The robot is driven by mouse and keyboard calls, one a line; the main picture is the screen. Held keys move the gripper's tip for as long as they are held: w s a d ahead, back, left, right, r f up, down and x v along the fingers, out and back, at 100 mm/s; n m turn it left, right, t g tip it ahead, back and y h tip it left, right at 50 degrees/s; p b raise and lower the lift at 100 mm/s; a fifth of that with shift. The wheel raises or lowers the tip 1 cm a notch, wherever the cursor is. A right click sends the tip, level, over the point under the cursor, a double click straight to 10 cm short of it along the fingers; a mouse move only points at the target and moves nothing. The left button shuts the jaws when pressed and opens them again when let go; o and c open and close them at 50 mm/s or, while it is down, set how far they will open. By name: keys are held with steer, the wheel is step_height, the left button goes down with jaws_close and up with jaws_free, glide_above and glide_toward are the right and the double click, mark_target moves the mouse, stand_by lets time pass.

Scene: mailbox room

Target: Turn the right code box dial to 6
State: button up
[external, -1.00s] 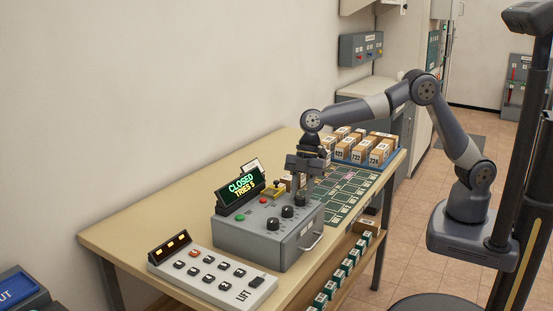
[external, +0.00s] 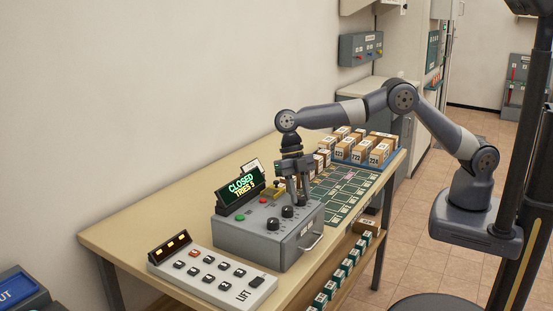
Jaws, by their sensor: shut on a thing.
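The grey code box (external: 262,240) stands on the table with its display (external: 241,188) reading "CLOSED" and "TRIES" with a digit too small to read surely. Three black dials sit in a row on its sloped top: the left dial (external: 272,224), the middle dial (external: 287,212) and the right dial (external: 301,201). My gripper (external: 299,196) points down at the right dial and is shut on it. The fingers partly cover this dial, and its setting cannot be read.
A white keypad marked LIFT (external: 212,278) lies in front of the box. Boxed parcels (external: 360,149) stand in a blue tray behind a green marked mat (external: 345,192). The table's left part is clear.

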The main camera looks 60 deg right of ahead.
steer(key=shift+n+h+p, duration=0.3)
steer(key=shift+n+p, duration=0.15)
steer(key=shift+n, duration=0.35)
steer(key=o, duration=1)
steer(key=shift+p+v, duration=1.55)
steer(key=shift+v, duration=3.85)
steer(key=shift+w+a+f, duration=0.15)
